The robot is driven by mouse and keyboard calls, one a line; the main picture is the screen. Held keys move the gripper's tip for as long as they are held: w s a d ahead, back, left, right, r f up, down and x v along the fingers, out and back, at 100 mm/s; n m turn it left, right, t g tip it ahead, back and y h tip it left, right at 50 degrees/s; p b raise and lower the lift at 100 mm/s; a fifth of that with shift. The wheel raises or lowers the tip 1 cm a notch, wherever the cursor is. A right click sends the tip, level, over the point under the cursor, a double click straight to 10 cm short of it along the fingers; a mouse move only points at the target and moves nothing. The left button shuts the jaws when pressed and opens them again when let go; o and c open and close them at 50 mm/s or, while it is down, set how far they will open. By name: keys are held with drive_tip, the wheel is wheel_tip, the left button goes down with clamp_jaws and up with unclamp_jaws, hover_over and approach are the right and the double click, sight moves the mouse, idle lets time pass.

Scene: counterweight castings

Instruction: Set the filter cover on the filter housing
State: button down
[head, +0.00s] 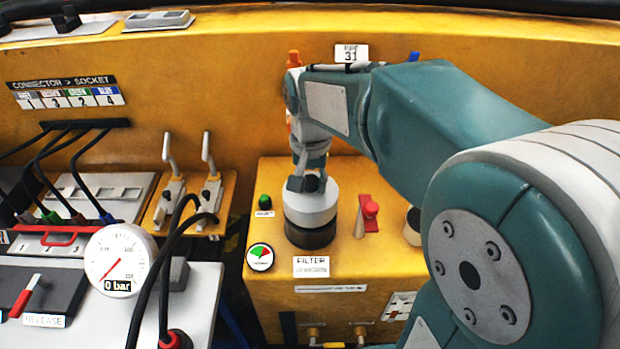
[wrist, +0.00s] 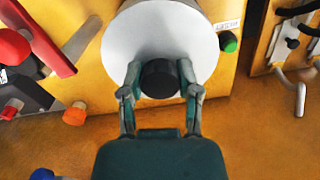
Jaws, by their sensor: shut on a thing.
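The filter cover (head: 311,206) is a pale grey round cap with a black knob. In the head view it is upright, directly over the black filter housing (head: 309,234), with no gap showing between them. The wrist view shows the cover's white top (wrist: 155,38) and its dark knob (wrist: 159,78). My gripper (head: 307,184) is above the cover, its fingers shut on the knob; it also shows in the wrist view (wrist: 159,80). The cover hides the housing's top, so I cannot tell how fully it is seated.
A red lever (head: 369,211) stands right of the housing. A green button (head: 265,200) and a round green-red gauge (head: 260,256) are at left. A FILTER label (head: 311,266) is in front. Black hoses and a pressure gauge (head: 116,262) reading 0 bar are farther left.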

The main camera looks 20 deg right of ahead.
sight(310, 180)
drive_tip(key=shift+f, duration=0.7)
drive_tip(key=shift+c, duration=1.2)
unclamp_jaws()
wheel_tip(310, 180, up, 12)
drive_tip(key=shift+f, duration=0.1)
